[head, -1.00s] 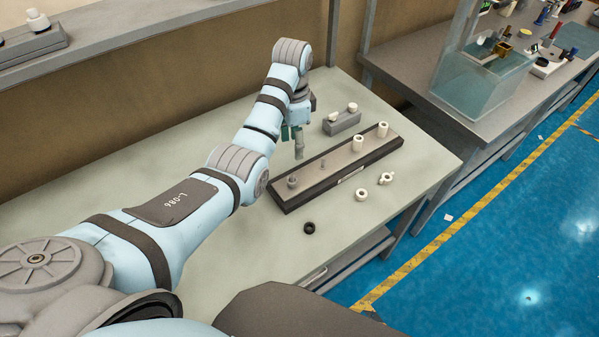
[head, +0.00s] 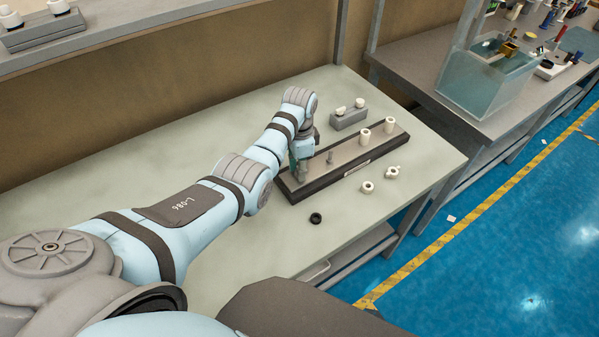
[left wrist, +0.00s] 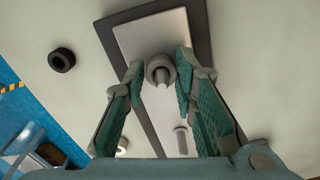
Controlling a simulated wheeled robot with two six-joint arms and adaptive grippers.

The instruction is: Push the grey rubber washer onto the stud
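The grey rubber washer (left wrist: 153,66) is a ring around a stud (left wrist: 160,76) near one end of the dark-edged board (left wrist: 200,14) in the left wrist view. The stud's tip pokes through it; how far down the washer sits I cannot tell. My left gripper (left wrist: 159,68) is open, with a finger on either side of the washer and small gaps between. In the head view my left gripper (head: 303,178) is low over the board's left end and hides the washer. A second, bare stud (head: 330,157) stands farther along the board. My right gripper is not in view.
A black ring (head: 315,218) lies on the table in front of the board. White fittings (head: 367,187) lie to its right. Two white cylinders (head: 364,137) stand on the board's right part. A grey block (head: 349,119) with white pieces stands behind.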

